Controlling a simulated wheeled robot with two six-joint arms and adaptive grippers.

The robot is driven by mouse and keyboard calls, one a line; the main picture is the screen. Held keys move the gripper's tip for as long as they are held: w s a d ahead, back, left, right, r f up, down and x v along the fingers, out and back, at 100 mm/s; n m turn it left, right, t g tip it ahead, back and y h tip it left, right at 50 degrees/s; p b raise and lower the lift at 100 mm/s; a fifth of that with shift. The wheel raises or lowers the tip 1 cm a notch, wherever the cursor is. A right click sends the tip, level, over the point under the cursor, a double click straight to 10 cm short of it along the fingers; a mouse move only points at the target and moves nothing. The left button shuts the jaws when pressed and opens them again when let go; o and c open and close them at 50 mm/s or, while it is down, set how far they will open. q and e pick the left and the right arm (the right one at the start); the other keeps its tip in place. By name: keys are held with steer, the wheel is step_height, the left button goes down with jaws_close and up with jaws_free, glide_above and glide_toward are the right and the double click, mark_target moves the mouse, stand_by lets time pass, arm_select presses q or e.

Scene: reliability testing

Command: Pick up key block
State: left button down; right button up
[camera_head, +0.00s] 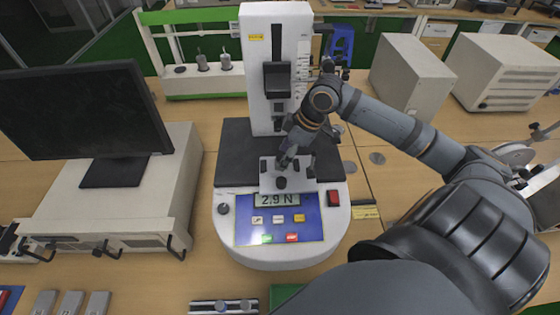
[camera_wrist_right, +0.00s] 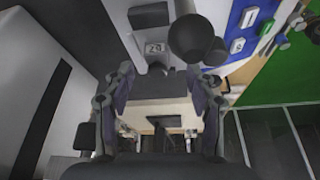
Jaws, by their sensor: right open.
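The key block is probably the small pale block (camera_wrist_right: 155,47) with a dark mark on top, seen in the right wrist view on the tester's light fixture. In the head view my right gripper covers much of that spot, so I cannot make the block out there. My right gripper (camera_head: 297,158) hangs over the tester's platform, just above the fixture (camera_head: 268,181). In the right wrist view the two fingers of my right gripper (camera_wrist_right: 158,84) stand apart with nothing held between them. My left gripper is out of view.
The force tester's display (camera_head: 277,199) reads 2.9 N. Its white column (camera_head: 254,70) rises close behind my gripper. A monitor (camera_head: 75,108) on a white unit stands left. Several small grey blocks (camera_head: 70,303) lie at the bottom left. White boxes (camera_head: 412,75) stand back right.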

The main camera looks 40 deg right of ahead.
mark_target(281, 157)
steer(key=shift+x, duration=1.6)
steer(key=shift+w, duration=0.1)
jaws_close()
